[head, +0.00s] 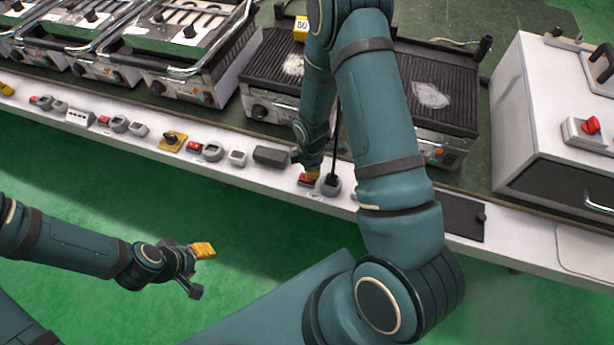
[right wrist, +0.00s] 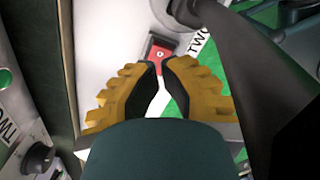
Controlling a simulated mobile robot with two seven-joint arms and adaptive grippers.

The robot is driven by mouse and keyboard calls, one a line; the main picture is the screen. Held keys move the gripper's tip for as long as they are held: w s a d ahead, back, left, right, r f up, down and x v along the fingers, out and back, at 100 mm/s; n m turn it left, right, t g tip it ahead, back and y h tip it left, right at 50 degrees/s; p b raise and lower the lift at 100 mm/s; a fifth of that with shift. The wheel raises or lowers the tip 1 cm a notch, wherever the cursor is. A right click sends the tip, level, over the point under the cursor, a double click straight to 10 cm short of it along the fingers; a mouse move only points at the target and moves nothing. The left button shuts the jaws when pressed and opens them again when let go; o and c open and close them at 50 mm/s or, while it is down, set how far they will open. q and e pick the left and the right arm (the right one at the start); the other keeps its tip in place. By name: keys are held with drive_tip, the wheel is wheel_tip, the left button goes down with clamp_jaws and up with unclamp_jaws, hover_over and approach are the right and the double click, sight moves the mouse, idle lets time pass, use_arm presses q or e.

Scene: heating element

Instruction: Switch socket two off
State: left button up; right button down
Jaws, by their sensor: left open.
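The red switch (head: 307,181) of socket two sits on the white front ledge in the head view, beside a grey socket (head: 330,188) with a black plug in it. In the right wrist view the red switch (right wrist: 158,49) lies just beyond the fingertips, with the label "TWO" (right wrist: 199,42) next to it. My right gripper (head: 313,172) is right over the switch, pointing down; contact cannot be told. Its yellow fingers (right wrist: 163,64) are close together with a narrow gap and nothing between them. My left gripper (head: 199,269) is open and empty over the green floor.
More switches and sockets, including a yellow-backed knob (head: 172,141), line the ledge (head: 125,148) to the left. Contact grills (head: 185,55) stand behind it. A white box (head: 525,120) with a red switch stands at right. The floor in front is clear.

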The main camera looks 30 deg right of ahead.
drive_tip(key=shift+f, duration=1.95)
idle(1.3)
drive_tip(key=shift+r, duration=0.1)
drive_tip(key=shift+r+p, duration=2.3)
drive_tip(key=shift+r, duration=1.15)
drive_tip(key=shift+s+a, duration=0.15)
drive_tip(key=shift+a, duration=0.1)
drive_tip(key=s+a+r+m+y, duration=0.2)
drive_tip(key=s+a+m, duration=0.3)
drive_tip(key=a+m, duration=0.3)
drive_tip(key=s+a+r+m+t+y, duration=0.1)
drive_tip(key=s+a+m, duration=0.4)
drive_tip(key=a+m, duration=0.2)
drive_tip(key=shift+a+r+m+t+y, duration=0.3)
drive_tip(key=shift+a+r+m+y, duration=0.1)
drive_tip(key=shift+a, duration=0.6)
